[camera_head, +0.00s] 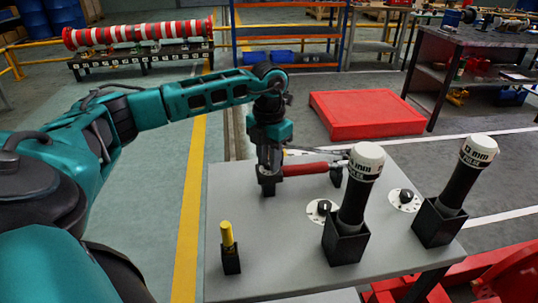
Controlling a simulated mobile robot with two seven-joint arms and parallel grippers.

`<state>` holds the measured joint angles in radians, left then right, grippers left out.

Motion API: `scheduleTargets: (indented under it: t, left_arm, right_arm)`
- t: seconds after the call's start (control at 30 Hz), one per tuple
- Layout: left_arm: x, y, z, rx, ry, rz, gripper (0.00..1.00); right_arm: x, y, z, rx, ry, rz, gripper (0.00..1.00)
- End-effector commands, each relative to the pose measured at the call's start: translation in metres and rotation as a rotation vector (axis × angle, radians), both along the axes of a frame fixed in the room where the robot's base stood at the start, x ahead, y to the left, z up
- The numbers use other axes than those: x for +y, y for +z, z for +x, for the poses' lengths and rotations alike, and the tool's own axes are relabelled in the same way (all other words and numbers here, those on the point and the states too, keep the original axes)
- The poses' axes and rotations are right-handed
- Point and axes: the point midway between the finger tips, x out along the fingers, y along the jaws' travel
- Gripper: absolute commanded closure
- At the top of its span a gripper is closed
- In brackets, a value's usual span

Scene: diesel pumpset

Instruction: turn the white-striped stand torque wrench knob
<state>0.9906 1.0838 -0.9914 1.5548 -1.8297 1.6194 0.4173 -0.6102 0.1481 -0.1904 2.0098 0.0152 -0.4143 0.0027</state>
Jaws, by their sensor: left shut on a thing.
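Two black torque wrenches with white caps stand upright in black square holders on a grey table: the nearer torque wrench (354,196) and the right torque wrench (461,181). A black knob on a white dial (323,207) is left of the nearer one. A second black knob on a white dial (405,197) lies between the two. My left gripper (268,186) is low over the table's back left, left of both knobs and apart from them. It is shut on the end of a red-handled tool (305,169). Its fingertips are small and partly hidden. My right gripper is out of view.
A yellow-topped tool (228,238) stands in a small black holder at the table's front left. The grey table (285,255) is clear between it and the nearer wrench. A red platform (367,114) lies on the floor behind. A dark workbench (480,50) stands back right.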

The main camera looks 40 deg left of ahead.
Motion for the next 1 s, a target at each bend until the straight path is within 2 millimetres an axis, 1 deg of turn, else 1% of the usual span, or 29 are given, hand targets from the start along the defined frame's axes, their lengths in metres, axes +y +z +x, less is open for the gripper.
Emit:
scheduleTargets:
  t: [0.2,0.5,0.7,1.0]
  left_arm:
    - [0.0001,0.0015,0.0003,-0.001,-0.157,0.000,1.00]
    - [0.0002,0.0010,0.0005,-0.002,-0.307,0.001,1.00]
    - [0.0002,0.0009,0.0007,-0.004,-0.348,0.001,1.00]
    - [0.0001,0.0009,0.0007,-0.005,-0.356,0.001,1.00]
  right_arm:
    - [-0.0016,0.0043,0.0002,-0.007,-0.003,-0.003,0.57]
    - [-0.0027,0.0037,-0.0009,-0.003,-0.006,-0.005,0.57]
    - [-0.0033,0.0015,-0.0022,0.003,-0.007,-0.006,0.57]
    - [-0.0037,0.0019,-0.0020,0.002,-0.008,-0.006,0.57]
